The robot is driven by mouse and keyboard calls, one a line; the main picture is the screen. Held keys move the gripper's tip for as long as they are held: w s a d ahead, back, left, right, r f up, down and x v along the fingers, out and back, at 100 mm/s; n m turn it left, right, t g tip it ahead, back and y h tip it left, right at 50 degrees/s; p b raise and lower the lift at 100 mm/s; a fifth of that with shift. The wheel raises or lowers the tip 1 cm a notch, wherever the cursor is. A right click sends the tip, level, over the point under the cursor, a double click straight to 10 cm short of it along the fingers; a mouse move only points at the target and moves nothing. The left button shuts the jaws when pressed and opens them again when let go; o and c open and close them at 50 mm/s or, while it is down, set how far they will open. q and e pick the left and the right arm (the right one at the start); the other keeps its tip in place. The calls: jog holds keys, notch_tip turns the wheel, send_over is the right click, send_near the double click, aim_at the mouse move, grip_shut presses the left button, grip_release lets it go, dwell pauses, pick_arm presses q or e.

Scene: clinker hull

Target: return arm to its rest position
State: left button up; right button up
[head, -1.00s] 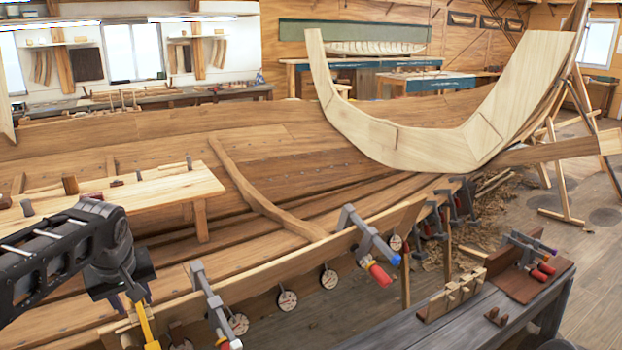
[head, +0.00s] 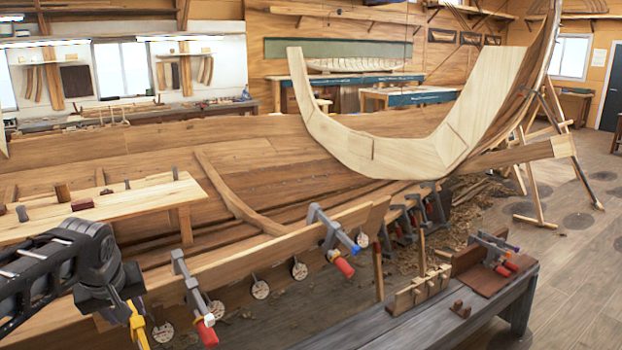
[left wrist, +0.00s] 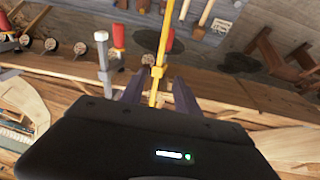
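My left arm comes in at the lower left of the head view, with its gripper (head: 122,305) over the near edge of the hull's top plank (head: 265,238). In the left wrist view the two dark fingers of my left gripper (left wrist: 157,90) are spread apart. My right gripper is not in view.
Grey clamps with red handles (head: 193,298) and (head: 331,240) stand along the plank edge near my left gripper. A plank bench (head: 150,207) lies behind the arm. A grey workbench (head: 400,322) holds tools at right.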

pick_arm(q)
jog(key=w+d+f+m+t+h, duration=0.2)
jog(key=w+d+f+m+h, duration=0.1)
jog(key=w+d+f, duration=0.5)
jog(key=s+d+f+m+h, duration=0.1)
jog(key=s+d+f, duration=0.1)
jog(key=d+f, duration=0.4)
jog(key=s+d+f+m+h, duration=0.15)
jog(key=d+f, duration=0.25)
jog(key=f, duration=0.5)
jog(key=s+d+f+g, duration=0.1)
jog(key=s+d+f, duration=0.3)
jog(key=s+f, duration=0.25)
jog(key=s+d+f+g, duration=0.1)
jog(key=s+d+f, duration=0.45)
jog(key=f, duration=0.25)
jog(key=s+d+f+g, duration=0.2)
jog(key=s+f, duration=0.2)
jog(key=s, duration=0.5)
jog(key=s+d+f+g+h, duration=0.1)
jog(key=s+f, duration=0.3)
jog(key=s, duration=0.4)
jog(key=shift+s+d+g, duration=0.35)
jog(key=shift+d+g, duration=0.35)
jog(key=shift+d, duration=0.15)
jog(key=shift+a, duration=0.1)
